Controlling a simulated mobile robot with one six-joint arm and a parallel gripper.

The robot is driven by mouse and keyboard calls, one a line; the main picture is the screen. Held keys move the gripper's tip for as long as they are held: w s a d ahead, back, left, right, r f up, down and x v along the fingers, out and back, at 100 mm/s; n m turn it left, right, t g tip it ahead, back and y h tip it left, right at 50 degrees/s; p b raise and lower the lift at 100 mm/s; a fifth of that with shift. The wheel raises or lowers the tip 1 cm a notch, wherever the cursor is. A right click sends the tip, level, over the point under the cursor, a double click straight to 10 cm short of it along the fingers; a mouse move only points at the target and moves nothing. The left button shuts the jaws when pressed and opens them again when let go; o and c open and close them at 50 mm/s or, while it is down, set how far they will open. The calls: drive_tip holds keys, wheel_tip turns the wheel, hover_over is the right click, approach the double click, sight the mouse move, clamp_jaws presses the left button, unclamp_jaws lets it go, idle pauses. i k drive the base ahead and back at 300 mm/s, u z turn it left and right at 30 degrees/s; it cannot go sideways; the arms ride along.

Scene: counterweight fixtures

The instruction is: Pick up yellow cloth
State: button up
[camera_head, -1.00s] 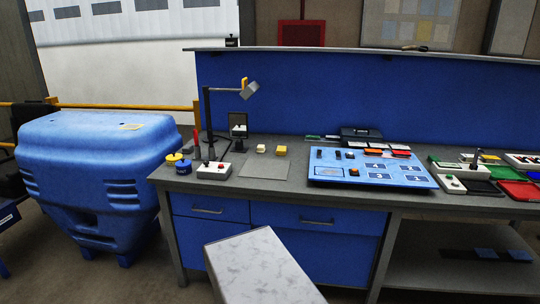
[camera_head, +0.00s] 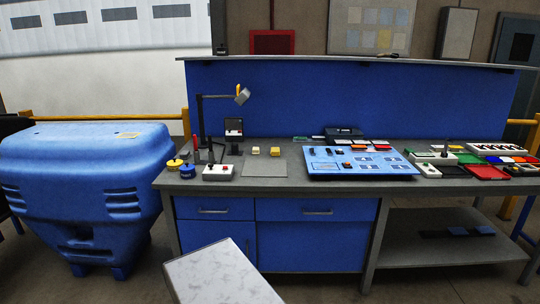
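No piece in view is clearly a yellow cloth. A small yellow block-like piece (camera_head: 275,151) lies on the grey workbench (camera_head: 310,187), right of a paler cream piece (camera_head: 256,150). My gripper is not in view.
A lamp (camera_head: 200,120), a control box (camera_head: 219,172), yellow and blue round pieces (camera_head: 174,164) and a blue panel (camera_head: 357,162) stand on the bench. Coloured trays (camera_head: 487,173) are at right. A pale speckled block (camera_head: 222,275) is in the near foreground.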

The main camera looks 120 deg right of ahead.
sight(274, 151)
drive_tip(key=u, duration=1.3)
drive_tip(key=k, duration=0.1)
drive_tip(key=z, duration=3.25)
drive_tip(key=k, duration=0.2)
drive_tip(key=z, duration=2.15)
drive_tip(key=k, duration=0.35)
drive_tip(key=z, duration=0.05)
